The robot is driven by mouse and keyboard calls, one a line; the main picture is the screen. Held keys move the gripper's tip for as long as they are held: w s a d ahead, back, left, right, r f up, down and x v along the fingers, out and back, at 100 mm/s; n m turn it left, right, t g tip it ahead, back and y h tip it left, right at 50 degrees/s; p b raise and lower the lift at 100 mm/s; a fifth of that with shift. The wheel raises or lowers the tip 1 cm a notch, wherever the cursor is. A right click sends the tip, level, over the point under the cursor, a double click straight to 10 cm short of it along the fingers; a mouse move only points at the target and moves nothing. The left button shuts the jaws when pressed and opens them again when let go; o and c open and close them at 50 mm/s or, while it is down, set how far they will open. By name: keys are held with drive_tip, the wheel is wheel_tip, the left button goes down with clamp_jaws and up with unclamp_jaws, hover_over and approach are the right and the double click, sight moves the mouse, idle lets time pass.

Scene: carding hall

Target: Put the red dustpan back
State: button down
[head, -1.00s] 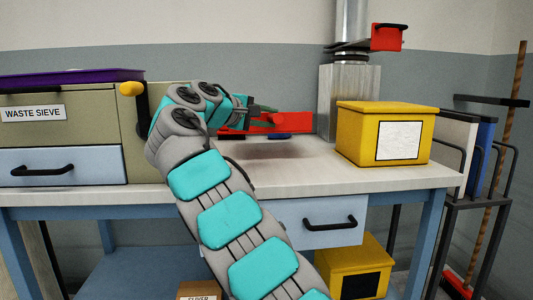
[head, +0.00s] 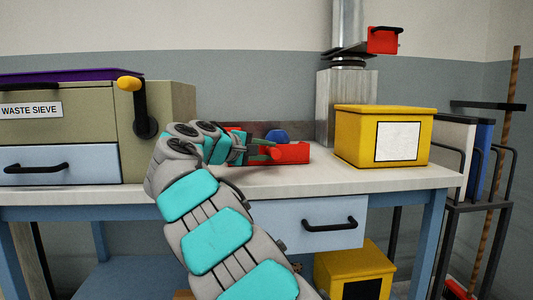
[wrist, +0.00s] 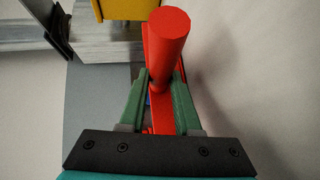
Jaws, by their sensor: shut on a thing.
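My gripper (head: 264,152) is shut on the red dustpan (head: 292,153), low over the back of the pale bench top (head: 300,176). I cannot tell whether the dustpan touches the bench. In the wrist view my gripper's green fingers (wrist: 159,92) close on either side of the dustpan's red round handle (wrist: 171,45). A flat red part runs behind the handle, and much of the dustpan is hidden by the fingers and handle.
A yellow box (head: 352,135) with a white label stands to the right, close to the dustpan. A grey metal post (head: 347,90) rises behind it. A blue rounded thing (head: 277,135) shows just behind the dustpan. The waste sieve cabinet (head: 75,125) stands left.

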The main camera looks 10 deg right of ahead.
drive_tip(key=c, duration=0.6)
unclamp_jaws()
drive_tip(key=shift+f, duration=0.1)
drive_tip(key=shift+r, duration=0.2)
drive_tip(key=p+v, duration=0.1)
drive_tip(key=v, duration=1.1)
drive_tip(key=shift+f, duration=0.1)
drive_tip(key=shift+a, duration=0.1)
